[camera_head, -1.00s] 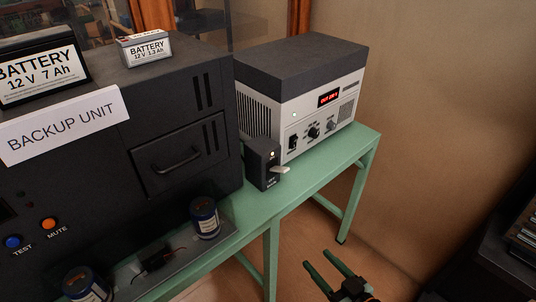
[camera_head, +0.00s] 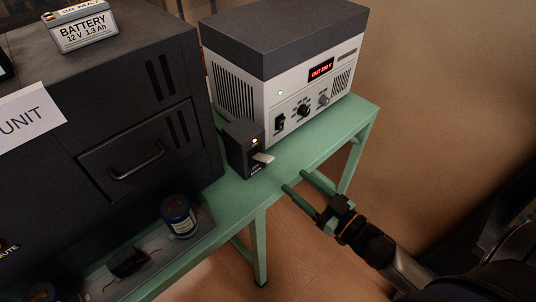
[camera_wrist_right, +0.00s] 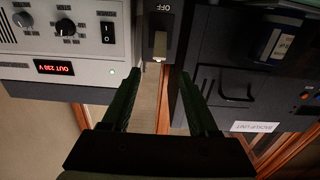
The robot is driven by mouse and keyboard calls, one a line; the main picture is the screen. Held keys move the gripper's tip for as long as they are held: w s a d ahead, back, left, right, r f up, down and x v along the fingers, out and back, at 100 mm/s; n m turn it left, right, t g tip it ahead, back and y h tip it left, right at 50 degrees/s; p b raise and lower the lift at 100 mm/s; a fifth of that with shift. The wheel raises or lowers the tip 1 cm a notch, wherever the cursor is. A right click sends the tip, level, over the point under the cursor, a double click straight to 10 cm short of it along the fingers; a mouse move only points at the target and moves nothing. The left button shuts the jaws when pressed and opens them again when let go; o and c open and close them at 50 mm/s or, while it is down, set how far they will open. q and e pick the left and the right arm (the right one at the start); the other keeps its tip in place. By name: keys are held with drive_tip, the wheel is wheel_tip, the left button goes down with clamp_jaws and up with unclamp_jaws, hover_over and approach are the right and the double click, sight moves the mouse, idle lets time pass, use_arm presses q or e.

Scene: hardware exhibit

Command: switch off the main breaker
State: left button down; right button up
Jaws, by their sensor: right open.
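The main breaker (camera_head: 240,150) is a small dark box on the green bench, with a pale lever (camera_head: 263,158) sticking out of its front and a small lit lamp above it. In the right wrist view, which is upside down, the lever (camera_wrist_right: 159,45) shows beside an OFF label. My right gripper (camera_head: 296,180) is open and empty, in front of and a little to the right of the lever, apart from it. In the right wrist view the lever appears between and beyond the fingertips (camera_wrist_right: 159,74). My left gripper is not in view.
A grey power unit (camera_head: 290,100) with a red display stands close behind the breaker. The black backup unit (camera_head: 110,120) is to the left, with a blue cylinder (camera_head: 179,216) in front of it. The green bench (camera_head: 322,150) is bare right of the breaker.

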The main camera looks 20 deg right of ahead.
sight(268, 157)
drive_tip(key=p+x, duration=0.1)
drive_tip(key=x, duration=1)
drive_tip(key=shift+f, duration=0.1)
clamp_jaws()
idle(1.1)
